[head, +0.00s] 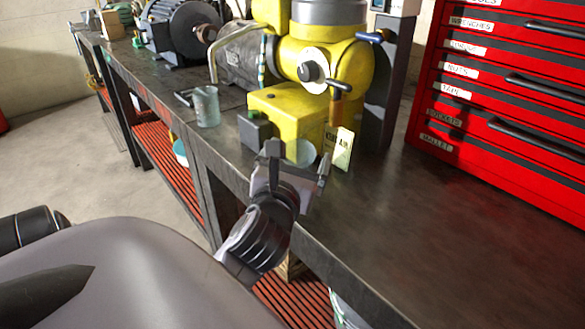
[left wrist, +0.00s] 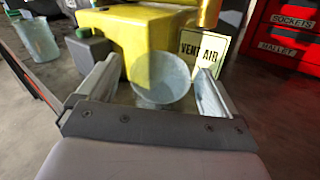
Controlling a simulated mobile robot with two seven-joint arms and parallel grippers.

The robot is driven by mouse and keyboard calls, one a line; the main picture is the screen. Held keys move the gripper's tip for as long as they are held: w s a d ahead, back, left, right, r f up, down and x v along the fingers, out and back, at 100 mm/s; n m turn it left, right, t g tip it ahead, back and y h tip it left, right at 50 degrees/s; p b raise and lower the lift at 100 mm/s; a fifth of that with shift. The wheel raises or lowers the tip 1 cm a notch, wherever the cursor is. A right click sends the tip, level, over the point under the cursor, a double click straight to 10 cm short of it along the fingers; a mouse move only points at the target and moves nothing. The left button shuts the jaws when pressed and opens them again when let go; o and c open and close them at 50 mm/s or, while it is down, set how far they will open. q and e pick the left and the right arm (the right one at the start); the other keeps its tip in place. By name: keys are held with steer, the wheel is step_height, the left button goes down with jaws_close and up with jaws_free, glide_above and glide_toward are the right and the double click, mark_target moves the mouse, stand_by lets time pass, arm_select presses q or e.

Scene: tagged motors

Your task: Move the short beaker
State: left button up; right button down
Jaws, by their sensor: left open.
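A short, wide, pale glass beaker (head: 304,151) stands on the workbench against the front of the yellow machine base, partly hidden by my left gripper (head: 296,168) in the head view. In the left wrist view the short beaker (left wrist: 161,80) shows between the two open fingers of the left gripper (left wrist: 156,72), with gaps at both sides. Its lower part is hidden behind the gripper's body. A taller glass beaker (head: 206,106) stands further left on the bench, and also shows at the upper left of the left wrist view (left wrist: 39,41). My right gripper is not in view.
The yellow machine (head: 268,102) stands right behind the short beaker. A "VENT AIR" tag (head: 340,148) is close on its right, a small dark grey block (head: 254,129) on its left. A red drawer cabinet (head: 510,105) stands at the right. The bench top (head: 420,235) in front of it is clear.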

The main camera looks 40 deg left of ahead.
arm_select(q)
steer(key=shift+x, duration=1.2)
steer(key=c, duration=1)
steer(key=shift+c, duration=0.2)
steer(key=shift+d, duration=0.15)
steer(key=shift+s+d, duration=0.4)
steer(key=shift+d, duration=0.2)
steer(key=shift+s+d, duration=0.3)
steer(key=shift+d, duration=0.15)
